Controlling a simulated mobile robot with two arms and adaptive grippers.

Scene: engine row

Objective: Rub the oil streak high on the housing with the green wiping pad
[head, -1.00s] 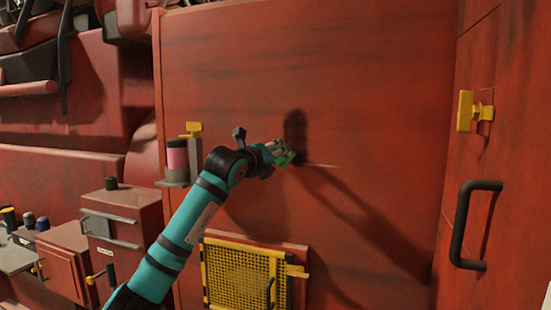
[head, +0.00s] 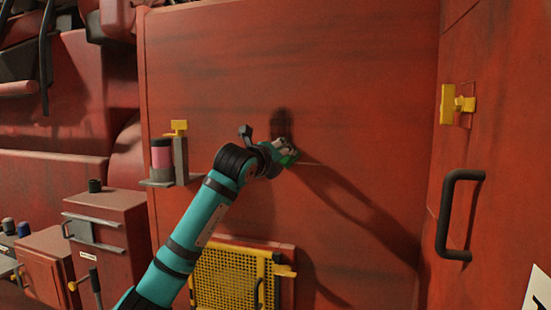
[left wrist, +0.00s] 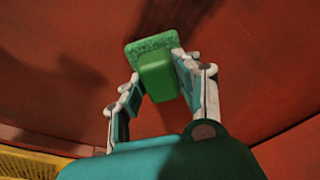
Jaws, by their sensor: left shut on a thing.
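My left gripper (head: 284,152) is shut on the green wiping pad (head: 291,158), close to the big red housing (head: 360,80). In the left wrist view the gripper (left wrist: 155,85) grips the green block on the pad's back (left wrist: 157,77), with the pad's flat face toward the housing. I cannot tell if it touches. A dark upright patch (head: 282,122) shows on the housing just above the gripper. It looks like the oil streak, but shadows lie nearby and I cannot be sure. A thin pale line runs right from the pad. My right gripper is not in view.
A yellow mesh panel (head: 235,275) is below my arm. A pink cylinder (head: 161,155) on a bracket stands to the left. A black handle (head: 458,215) and a yellow fitting (head: 455,104) are on the right wall. The housing face around the gripper is clear.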

